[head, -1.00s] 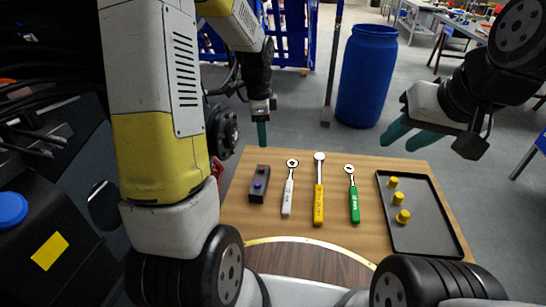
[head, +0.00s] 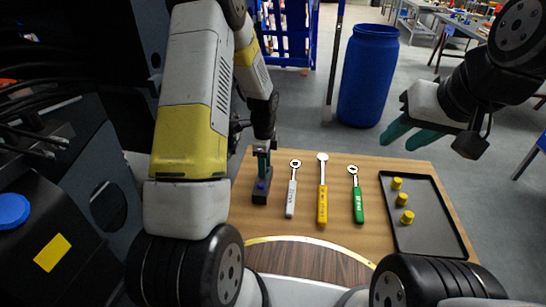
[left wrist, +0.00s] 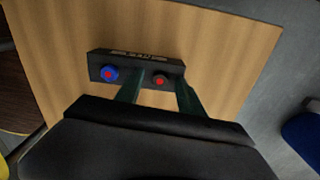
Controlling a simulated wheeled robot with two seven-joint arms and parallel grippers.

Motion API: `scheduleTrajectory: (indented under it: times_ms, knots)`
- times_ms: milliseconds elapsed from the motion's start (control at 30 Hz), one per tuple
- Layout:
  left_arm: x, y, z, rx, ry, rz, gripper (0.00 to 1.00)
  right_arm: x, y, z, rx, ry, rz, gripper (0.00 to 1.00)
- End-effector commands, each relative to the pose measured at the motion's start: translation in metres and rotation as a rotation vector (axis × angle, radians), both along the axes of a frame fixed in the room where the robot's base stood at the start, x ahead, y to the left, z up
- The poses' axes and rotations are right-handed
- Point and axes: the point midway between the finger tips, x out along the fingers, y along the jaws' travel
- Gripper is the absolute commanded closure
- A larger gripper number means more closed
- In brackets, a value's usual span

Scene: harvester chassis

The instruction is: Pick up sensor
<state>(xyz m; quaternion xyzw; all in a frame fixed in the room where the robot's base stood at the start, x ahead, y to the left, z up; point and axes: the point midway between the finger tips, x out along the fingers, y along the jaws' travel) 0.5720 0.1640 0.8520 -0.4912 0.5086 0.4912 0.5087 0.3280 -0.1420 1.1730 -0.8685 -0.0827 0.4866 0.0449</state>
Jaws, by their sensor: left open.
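The sensor appears to be a dark rectangular box (head: 260,196) with a blue knob, lying at the left side of the wooden table. In the left wrist view the box (left wrist: 135,60) shows a blue knob and a dark knob, both with red centres. My left gripper (head: 262,168) is open at the far end of the box. In the left wrist view the left gripper's fingers (left wrist: 158,88) are on either side of the dark knob, and I cannot tell if they touch the box. My right gripper (head: 400,137) is open and empty above the table's far right side.
Right of the box lie a white-handled ratchet (head: 291,195), a yellow-handled one (head: 322,200) and a green-handled one (head: 357,200). A black tray (head: 430,225) with three yellow caps (head: 402,200) is at the right. A blue barrel (head: 367,80) stands behind the table.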

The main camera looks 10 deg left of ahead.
Motion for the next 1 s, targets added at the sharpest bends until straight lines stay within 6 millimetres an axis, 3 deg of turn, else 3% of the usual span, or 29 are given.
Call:
scheduleTrajectory:
  times_ms: [200,433,800,1000]
  knots:
    - [-0.001,0.000,-0.002,0.000,0.002,0.000,0.55,0.000,0.000,0.000,0.000,0.000,0.000,0.64]
    - [-0.001,0.000,-0.003,0.000,0.002,0.001,1.00,0.000,0.000,0.000,0.000,0.000,0.000,0.64]
    - [-0.001,0.001,-0.002,0.000,0.002,0.001,1.00,0.000,0.000,0.000,0.000,0.000,0.000,0.64]
    - [0.000,0.001,0.013,0.000,0.000,0.002,1.00,0.000,0.000,0.000,0.000,0.000,0.000,0.64]
